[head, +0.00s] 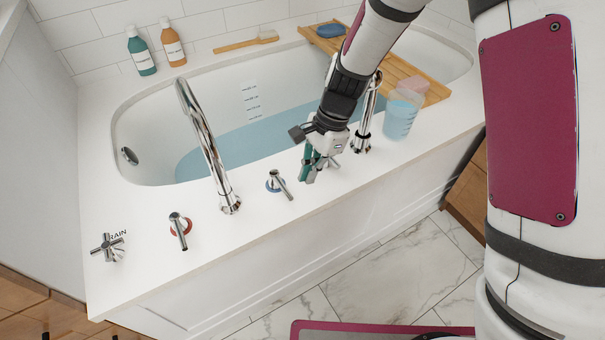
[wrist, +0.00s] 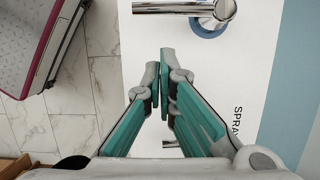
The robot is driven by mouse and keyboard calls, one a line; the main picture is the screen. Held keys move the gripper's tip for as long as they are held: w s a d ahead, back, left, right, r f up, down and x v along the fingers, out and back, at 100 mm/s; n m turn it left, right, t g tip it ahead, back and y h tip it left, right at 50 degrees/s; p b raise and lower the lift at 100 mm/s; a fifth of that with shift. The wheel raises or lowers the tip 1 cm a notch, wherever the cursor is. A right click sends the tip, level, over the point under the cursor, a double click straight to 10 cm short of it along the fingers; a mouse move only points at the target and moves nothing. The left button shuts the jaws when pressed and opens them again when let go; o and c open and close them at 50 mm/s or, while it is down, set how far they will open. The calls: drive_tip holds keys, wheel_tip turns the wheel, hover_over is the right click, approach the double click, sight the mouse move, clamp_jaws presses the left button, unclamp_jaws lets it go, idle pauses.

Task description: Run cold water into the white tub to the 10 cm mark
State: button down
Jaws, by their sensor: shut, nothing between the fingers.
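The white tub (head: 150,120) holds pale blue water (head: 240,140). A strip of depth marks (head: 251,98) on its far wall meets the water near its lower end; the numbers are too small to read. The chrome spout (head: 205,140) arches over the near rim; no stream shows. The blue-ringed cold lever (head: 280,183) is on the near rim, also at the top of the wrist view (wrist: 175,8). My gripper (head: 309,178) is shut and empty, just right of that lever and apart from it. In the wrist view its fingertips (wrist: 160,75) meet.
A red-ringed lever (head: 179,229) and a drain cross handle (head: 107,246) are to the left. A partly hidden chrome handle, a hand sprayer (head: 368,110) and a clear jug (head: 401,118) are close on the right. A wooden caddy (head: 400,75) spans the tub.

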drive_tip(key=p+v, duration=0.3)
drive_tip(key=v, duration=0.7)
drive_tip(key=shift+w+d, duration=0.35)
drive_tip(key=shift+d, duration=0.05)
drive_tip(key=m+t+h, duration=0.3)
drive_tip(key=m+h, duration=0.2)
drive_tip(key=m, duration=3.1)
approach(282, 189)
drive_tip(key=s+a+r, duration=0.2)
drive_tip(key=a, duration=0.1)
drive_tip(key=b+x, duration=0.2)
drive_tip(key=x, duration=0.8)
drive_tip(key=shift+d+b, duration=0.15)
drive_tip(key=shift+b, duration=0.2)
